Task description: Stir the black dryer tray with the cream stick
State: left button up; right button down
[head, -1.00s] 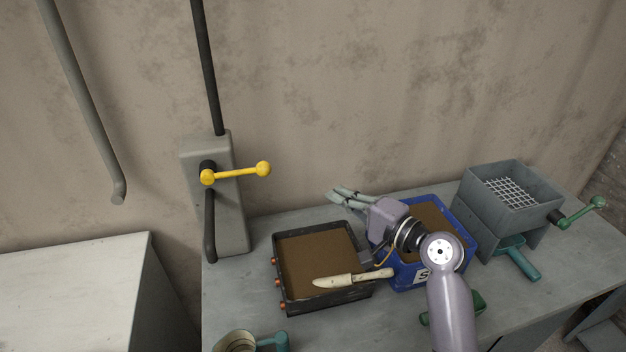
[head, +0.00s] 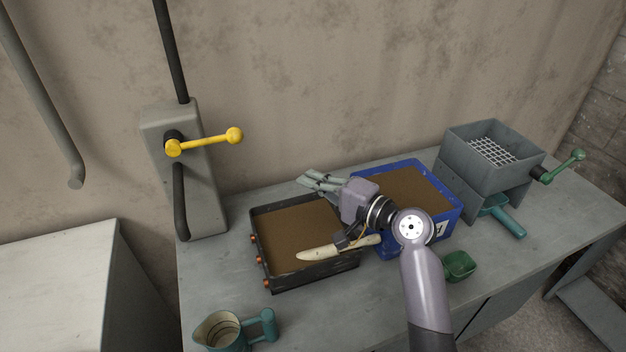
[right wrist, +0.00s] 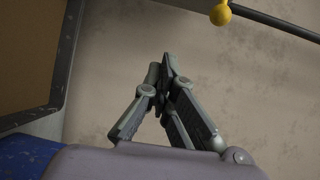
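The black dryer tray (head: 306,280), filled with brown material, sits on the grey bench, and its dark rim also shows at the left of the right wrist view (right wrist: 60,95). The cream stick (head: 318,252) lies across the tray's front right part, its narrow end reaching past the right rim towards the blue tray. My right gripper (head: 309,180) is above the tray's back right edge, fingers pointing to the back left. Its fingertips meet in the right wrist view (right wrist: 162,72), with nothing between them. The stick is apart from the fingers. My left gripper is out of view.
A blue tray (head: 447,221) of brown material stands close to the right, partly behind my right arm. A grey sieve box (head: 500,165) with a green crank is farther right. A yellow lever (head: 205,142) is at the wall.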

notch_tip(320, 180, down, 5)
jog(key=b, duration=0.3)
jog(key=shift+f, duration=0.2)
